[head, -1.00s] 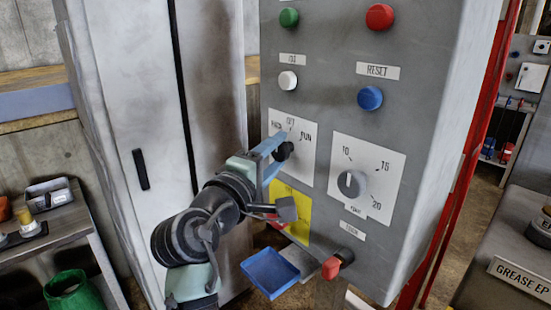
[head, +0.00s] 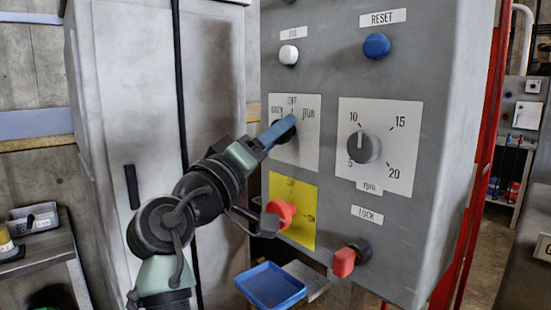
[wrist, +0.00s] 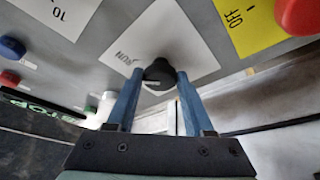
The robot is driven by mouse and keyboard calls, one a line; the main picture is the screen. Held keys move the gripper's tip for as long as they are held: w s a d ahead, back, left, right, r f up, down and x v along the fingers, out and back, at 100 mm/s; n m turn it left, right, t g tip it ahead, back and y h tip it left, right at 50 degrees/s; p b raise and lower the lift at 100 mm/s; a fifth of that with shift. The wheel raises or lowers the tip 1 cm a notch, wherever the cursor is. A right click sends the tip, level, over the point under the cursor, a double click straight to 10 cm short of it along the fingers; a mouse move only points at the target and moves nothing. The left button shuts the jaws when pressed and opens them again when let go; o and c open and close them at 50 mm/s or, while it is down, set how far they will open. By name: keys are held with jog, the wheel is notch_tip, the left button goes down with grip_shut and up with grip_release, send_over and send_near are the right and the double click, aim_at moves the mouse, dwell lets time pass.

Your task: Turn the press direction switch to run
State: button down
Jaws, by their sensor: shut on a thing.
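The press direction switch is a black knob (head: 287,136) on a white plate (head: 309,155). The plate is marked OFF at the top and RUN at the right, with a partly hidden label at the left. My gripper (head: 284,127) reaches it from the lower left, its blue fingers over the knob. In the wrist view the round black knob (wrist: 159,72) sits between the two blue fingertips (wrist: 158,85), and my gripper is shut on it. The RUN label shows beside it. The fingers hide much of the knob in the head view, so I cannot tell its exact pointing.
On the same grey panel are an rpm dial (head: 364,147), a red switch on a yellow plate (head: 304,231), a red LOCK knob (head: 345,260), a white button (head: 288,54) and a blue RESET button (head: 376,45). A blue tray (head: 270,287) is below. A light cabinet (head: 135,110) stands left.

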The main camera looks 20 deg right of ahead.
jog(key=shift+f+m+b, duration=0.1)
jog(key=shift+m+b, duration=0.35)
jog(key=shift+m, duration=0.15)
jog(key=shift+c, duration=1.5)
grip_release()
jog(key=v, duration=1.3)
jog(key=shift+w+b, duration=0.15)
jog(key=shift+b, duration=0.25)
jog(key=shift+f, duration=0.1)
